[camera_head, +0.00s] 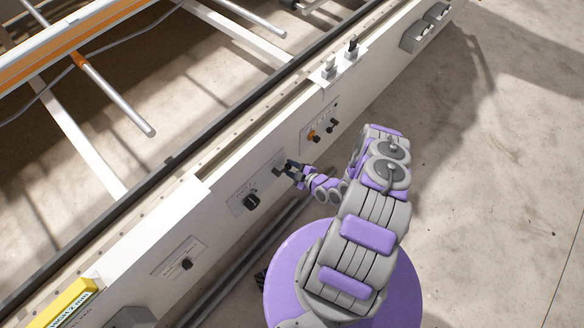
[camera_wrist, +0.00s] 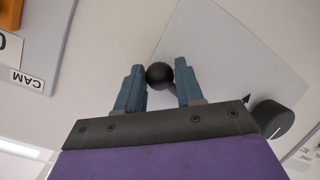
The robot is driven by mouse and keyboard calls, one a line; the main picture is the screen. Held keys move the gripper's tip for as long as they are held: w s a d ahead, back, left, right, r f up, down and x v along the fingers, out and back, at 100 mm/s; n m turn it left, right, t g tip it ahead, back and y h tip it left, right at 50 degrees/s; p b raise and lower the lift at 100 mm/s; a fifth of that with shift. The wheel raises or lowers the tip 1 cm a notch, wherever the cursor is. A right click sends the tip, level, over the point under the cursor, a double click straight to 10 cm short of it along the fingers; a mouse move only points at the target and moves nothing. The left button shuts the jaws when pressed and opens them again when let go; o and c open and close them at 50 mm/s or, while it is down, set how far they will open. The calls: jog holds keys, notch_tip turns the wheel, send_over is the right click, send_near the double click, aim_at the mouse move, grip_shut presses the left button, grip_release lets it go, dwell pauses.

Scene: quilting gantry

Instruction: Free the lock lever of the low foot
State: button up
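A black ball knob (camera_wrist: 160,75) sits in the gap between the fingertips of my gripper (camera_wrist: 159,82) in the wrist view. A short stalk below the ball is partly hidden by the right finger. The two blue-grey fingers stand apart, one on each side of the ball, with almost no gap showing. I cannot tell whether they press on it. In the head view my gripper (camera_head: 290,170) is at a grey plate (camera_head: 240,193) on the side of the white beam.
A black dial (camera_wrist: 272,118) is to the right of the fingers; it also shows in the head view (camera_head: 251,202). Orange and black controls (camera_head: 314,136) are on another panel farther along the beam. A CAM label (camera_wrist: 26,78) is at upper left. Open floor (camera_head: 500,200) lies right.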

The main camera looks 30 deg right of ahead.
jog(key=shift+a, duration=0.65)
jog(key=shift+c, duration=1.4)
jog(key=shift+d, duration=0.25)
jog(key=c, duration=0.3)
jog(key=shift+d, duration=0.55)
grip_shut()
jog(key=shift+a+r, duration=0.25)
jog(key=shift+a, duration=0.05)
jog(key=shift+w+d+r+n+t+h+p, duration=0.1)
jog(key=shift+r+n+t+h+p, duration=0.1)
jog(key=shift+r+n+h+p, duration=0.35)
jog(key=shift+d+r+n+t+h+p, duration=0.1)
jog(key=shift+r+n+t+h+p, duration=0.15)
jog(key=shift+n, duration=0.6)
jog(key=o, duration=0.7)
grip_release()
jog(key=o, duration=0.3)
jog(key=shift+f, duration=0.1)
jog(key=shift+o, duration=0.2)
